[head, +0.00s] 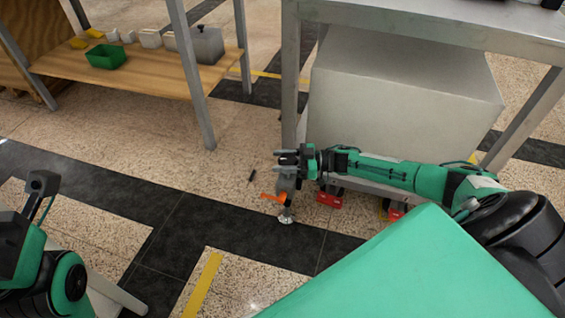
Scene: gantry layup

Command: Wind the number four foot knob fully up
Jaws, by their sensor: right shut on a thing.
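My right gripper (287,160) reaches in from the right, low beside the near leg of the grey table. It is shut on the foot knob, which its fingers mostly hide. Just below the fingers is a grey foot bracket (286,181) with an orange piece (272,197) sticking out to the left. Under it a round metal foot pad (286,216) is at the floor; I cannot tell whether it touches. No number can be read on the foot. The left arm shows at the left edge, but no left gripper fingers can be made out.
The grey table (430,22) stands over a large pale box (400,95). Red pieces (329,199) show low under my right forearm. A small dark object (252,175) lies on the floor. A wooden shelf (140,83) holds a green bin (106,56).

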